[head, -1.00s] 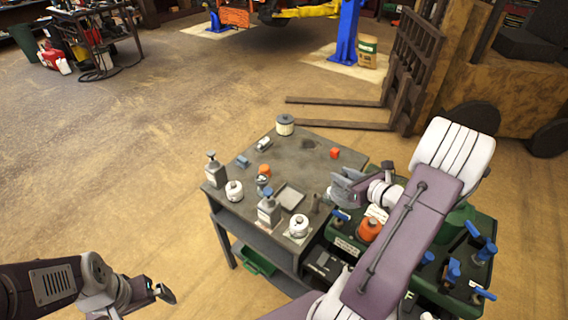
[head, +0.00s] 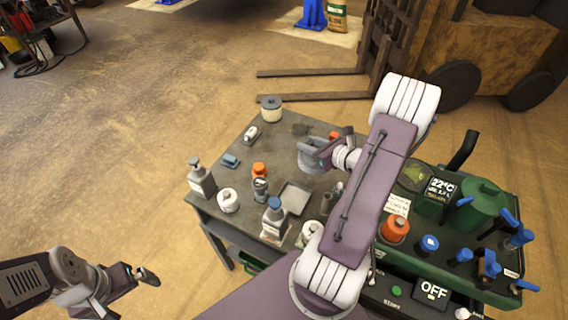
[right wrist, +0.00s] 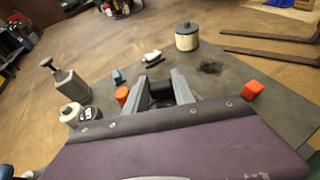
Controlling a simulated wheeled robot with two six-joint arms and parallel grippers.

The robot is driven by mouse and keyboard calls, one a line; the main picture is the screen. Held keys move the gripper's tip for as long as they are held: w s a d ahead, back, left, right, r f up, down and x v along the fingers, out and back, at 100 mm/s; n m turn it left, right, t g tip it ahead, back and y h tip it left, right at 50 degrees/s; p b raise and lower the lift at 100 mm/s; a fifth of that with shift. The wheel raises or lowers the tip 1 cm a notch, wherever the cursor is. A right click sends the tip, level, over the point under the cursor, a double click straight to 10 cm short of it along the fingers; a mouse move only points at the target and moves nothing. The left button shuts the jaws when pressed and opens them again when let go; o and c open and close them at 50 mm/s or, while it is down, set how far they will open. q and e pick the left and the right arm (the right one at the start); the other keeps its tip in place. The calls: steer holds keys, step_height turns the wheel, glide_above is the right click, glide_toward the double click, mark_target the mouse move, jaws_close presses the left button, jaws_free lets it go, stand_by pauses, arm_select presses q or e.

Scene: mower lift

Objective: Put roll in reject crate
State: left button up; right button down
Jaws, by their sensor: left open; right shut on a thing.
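My right gripper (head: 312,157) is over the back right part of the grey work table. In the right wrist view its jaws (right wrist: 167,88) are shut on a dark, round thing (right wrist: 161,90), which looks like the roll; its ends are partly hidden by the fingers. I cannot tell whether it touches the table top. My left gripper (head: 148,277) is open and empty, low at the left, in front of the table and apart from it. A green crate (head: 248,259) shows partly under the table; I cannot read any reject label on it.
The table (head: 228,150) holds pump bottles (head: 200,178), a white canister (head: 228,200), a filter (head: 271,108), orange caps (head: 259,170) and a shallow tray (head: 296,198). A green cart (head: 430,255) with blue-handled tools stands at the right.

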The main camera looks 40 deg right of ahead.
steer(key=w+a+f, duration=0.2)
steer(key=w, duration=0.1)
steer(key=w+a+f, duration=0.1)
steer(key=w+f, duration=0.1)
steer(key=w, duration=0.2)
steer(key=w+a+f, duration=0.2)
steer(key=w+f, duration=0.1)
steer(key=shift+w+a, duration=0.3)
steer(key=shift+f, duration=2.05)
steer(key=c, duration=1.1)
jaws_free()
steer(key=shift+s+f, duration=0.1)
steer(key=shift+o, duration=0.2)
